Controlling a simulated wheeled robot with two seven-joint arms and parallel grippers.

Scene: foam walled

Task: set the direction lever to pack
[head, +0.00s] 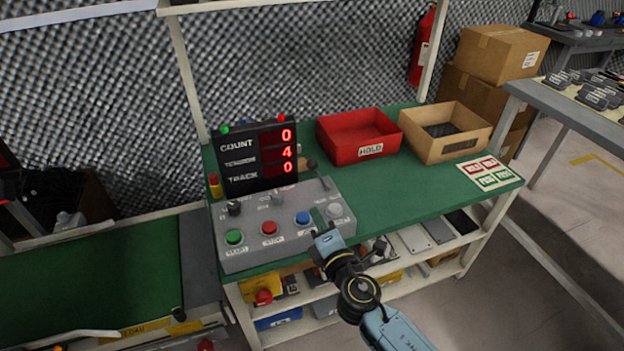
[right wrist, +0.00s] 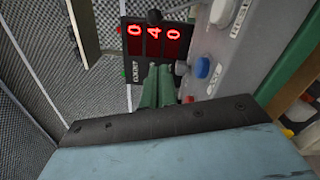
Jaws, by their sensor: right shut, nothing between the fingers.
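The grey control box (head: 285,255) sits on the green bench top. A lever with a dark round knob (head: 312,164) rises at the back right of the box and leans. The knob also shows in the right wrist view (right wrist: 154,16). Its markings are too small to read, so I cannot tell its setting. My right gripper (head: 317,213) is over the right part of the box, between the blue and the pale button. Its green fingers (right wrist: 158,70) are shut and empty, apart from the lever in the picture. My left gripper is not in view.
A display (head: 257,160) behind the box reads 0, 4, 0. The box has green (head: 234,236), red (head: 269,228) and blue (head: 303,217) buttons. A red HOLD bin (head: 358,152) and a cardboard tray (head: 470,118) stand right. Bench space between box and label cards (head: 489,172) is clear.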

